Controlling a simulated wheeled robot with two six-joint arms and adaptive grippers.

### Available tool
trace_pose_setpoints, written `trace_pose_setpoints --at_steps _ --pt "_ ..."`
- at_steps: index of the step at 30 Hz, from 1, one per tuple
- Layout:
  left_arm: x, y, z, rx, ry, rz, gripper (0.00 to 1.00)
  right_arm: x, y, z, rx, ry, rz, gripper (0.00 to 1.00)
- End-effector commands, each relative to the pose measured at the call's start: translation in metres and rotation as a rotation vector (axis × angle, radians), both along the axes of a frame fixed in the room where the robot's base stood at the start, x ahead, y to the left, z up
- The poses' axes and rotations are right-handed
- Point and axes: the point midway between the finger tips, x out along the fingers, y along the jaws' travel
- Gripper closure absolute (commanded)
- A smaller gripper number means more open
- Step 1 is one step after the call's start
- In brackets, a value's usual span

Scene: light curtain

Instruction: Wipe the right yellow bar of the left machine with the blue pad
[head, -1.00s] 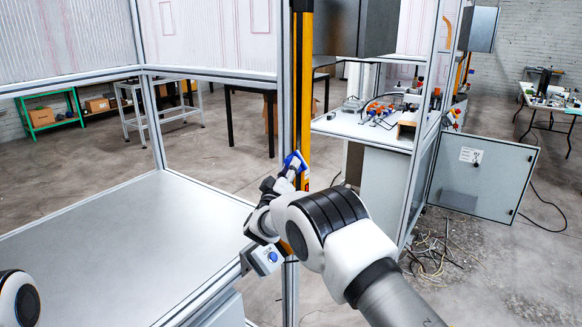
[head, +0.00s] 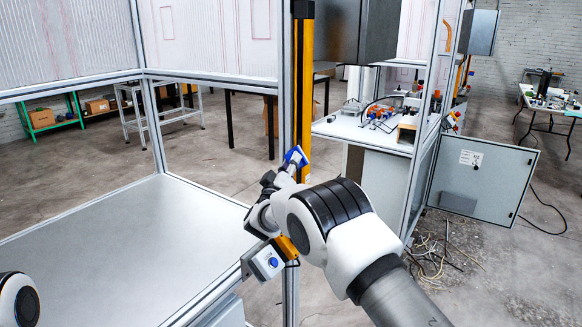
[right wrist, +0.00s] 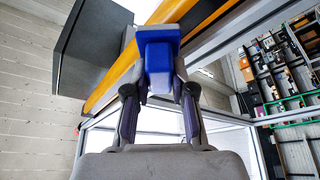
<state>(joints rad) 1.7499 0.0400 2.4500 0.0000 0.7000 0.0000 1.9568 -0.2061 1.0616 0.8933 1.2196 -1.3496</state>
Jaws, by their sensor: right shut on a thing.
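The right yellow bar (head: 307,75) is a tall upright strip on the metal post at the right front of the left machine. My right gripper (head: 288,172) is shut on the blue pad (head: 295,157) and holds it at the bar, about mid-height in the picture. In the right wrist view, the blue pad (right wrist: 158,62) sits between both fingers (right wrist: 158,98), overlapping the yellow bar (right wrist: 108,90) behind it. The pad looks close against the bar, but its contact face is hidden. My left gripper is not in view.
The left machine's grey tabletop (head: 120,245) is clear. A grey box (head: 355,32) juts out right of the bar's upper part. A second machine's white worktop (head: 365,130) with small parts stands behind. Loose cables (head: 432,258) lie on the floor at right.

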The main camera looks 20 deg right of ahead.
Motion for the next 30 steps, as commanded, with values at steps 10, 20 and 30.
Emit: trace_pose_setpoints --at_steps 10,20,30 --pt "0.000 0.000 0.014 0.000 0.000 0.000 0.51 0.000 -0.003 0.028 -0.001 -0.005 -0.001 1.00" --pt "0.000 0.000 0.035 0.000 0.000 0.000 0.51 -0.002 -0.003 0.061 -0.001 -0.004 -0.002 1.00" --pt "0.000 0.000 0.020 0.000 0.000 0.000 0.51 -0.003 -0.003 0.041 0.000 -0.001 -0.002 1.00"
